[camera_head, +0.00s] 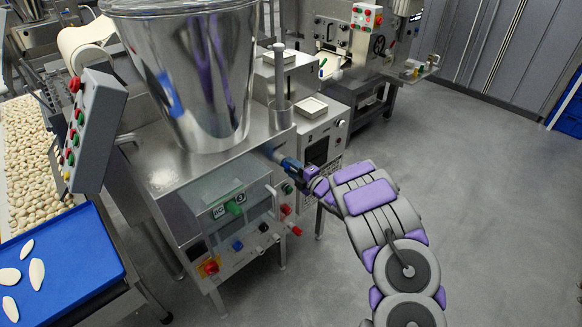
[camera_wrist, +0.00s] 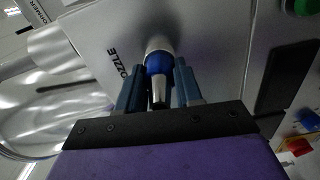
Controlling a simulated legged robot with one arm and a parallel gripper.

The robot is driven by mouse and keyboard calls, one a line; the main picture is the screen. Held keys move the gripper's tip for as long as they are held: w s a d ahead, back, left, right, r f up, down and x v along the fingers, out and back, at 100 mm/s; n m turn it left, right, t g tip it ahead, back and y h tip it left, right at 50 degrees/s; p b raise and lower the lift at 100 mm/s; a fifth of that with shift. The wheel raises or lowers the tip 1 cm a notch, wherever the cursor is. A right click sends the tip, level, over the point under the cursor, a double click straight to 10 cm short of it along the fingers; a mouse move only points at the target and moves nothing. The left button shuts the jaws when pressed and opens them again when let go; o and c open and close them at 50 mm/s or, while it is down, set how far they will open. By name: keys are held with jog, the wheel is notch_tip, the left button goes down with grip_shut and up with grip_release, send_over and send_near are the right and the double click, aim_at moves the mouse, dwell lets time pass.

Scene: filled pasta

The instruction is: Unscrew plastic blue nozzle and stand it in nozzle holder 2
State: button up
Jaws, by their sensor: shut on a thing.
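The blue nozzle (camera_wrist: 158,62) has a blue collar and a metallic tapered tip. In the wrist view it sits at the end of a pale round outlet (camera_wrist: 159,45) on a grey panel marked "NOZZLE". My gripper (camera_wrist: 159,85) has one blue-grey finger on each side of the nozzle and is shut on it. In the head view my gripper (camera_head: 284,161) is at the right side of the steel machine, and the nozzle is hard to make out there. A small rack (camera_head: 215,190) with number labels and a green piece (camera_head: 233,208) is on the machine's front; I cannot clearly read which slot is 2.
A large steel hopper (camera_head: 195,75) stands on the machine above my gripper. A grey button panel (camera_head: 95,130) and a blue tray (camera_head: 60,265) with white pieces are at the left. Knobs and levers (camera_head: 285,209) stick out below my gripper. The floor at right is clear.

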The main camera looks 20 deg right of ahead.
jog(key=n, duration=0.9)
jog(key=shift+s+n, duration=0.1)
jog(key=shift+n, duration=1.1)
jog(key=n, duration=0.3)
jog(key=shift+n, duration=1.4)
jog(key=shift+n, duration=1.4)
